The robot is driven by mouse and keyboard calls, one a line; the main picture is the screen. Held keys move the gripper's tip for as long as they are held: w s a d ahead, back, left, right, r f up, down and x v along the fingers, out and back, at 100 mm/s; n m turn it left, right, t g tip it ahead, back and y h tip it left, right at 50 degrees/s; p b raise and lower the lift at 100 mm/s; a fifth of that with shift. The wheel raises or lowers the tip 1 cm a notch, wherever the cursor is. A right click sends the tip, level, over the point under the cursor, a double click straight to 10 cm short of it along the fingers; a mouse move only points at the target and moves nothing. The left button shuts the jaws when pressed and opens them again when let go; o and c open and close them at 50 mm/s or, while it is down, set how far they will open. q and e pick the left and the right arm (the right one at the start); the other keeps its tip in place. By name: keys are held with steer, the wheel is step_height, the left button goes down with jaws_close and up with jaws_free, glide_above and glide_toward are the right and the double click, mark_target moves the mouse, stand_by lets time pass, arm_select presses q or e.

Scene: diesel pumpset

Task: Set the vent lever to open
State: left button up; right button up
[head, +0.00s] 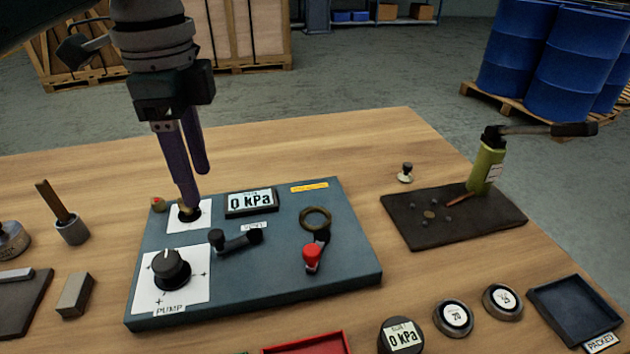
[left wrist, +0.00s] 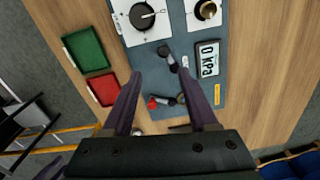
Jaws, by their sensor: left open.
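The blue-grey panel (head: 345,262) lies on the wooden table. A black lever (head: 236,241) sits at its middle beside a small white label (head: 254,226), whose text is too small to read surely; it also shows in the left wrist view (left wrist: 166,56). A red-knobbed lever (head: 312,256) stands to its right, below a brass ring (head: 315,217). My left gripper (head: 197,188) points down over the panel's back left, its fingers apart and empty, up and left of the black lever. In the left wrist view the black lever appears between the fingertips (left wrist: 164,70). My right gripper is not in view.
A pump knob (head: 171,269) and a 0 kPa display (head: 250,201) are on the panel. A cup with a stick (head: 72,230) stands left. Round gauges and a red tray (head: 310,345) lie in front.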

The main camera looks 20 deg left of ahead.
mark_target(216, 234)
arm_select(q)
steer(key=f, duration=0.3)
steer(key=f+b, duration=0.1)
steer(key=f, duration=0.6)
steer(key=shift+w+a+f+b, duration=0.15)
steer(key=shift+w+b, duration=0.2)
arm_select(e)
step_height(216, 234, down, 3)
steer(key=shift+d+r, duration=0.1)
arm_select(q)
jaws_close()
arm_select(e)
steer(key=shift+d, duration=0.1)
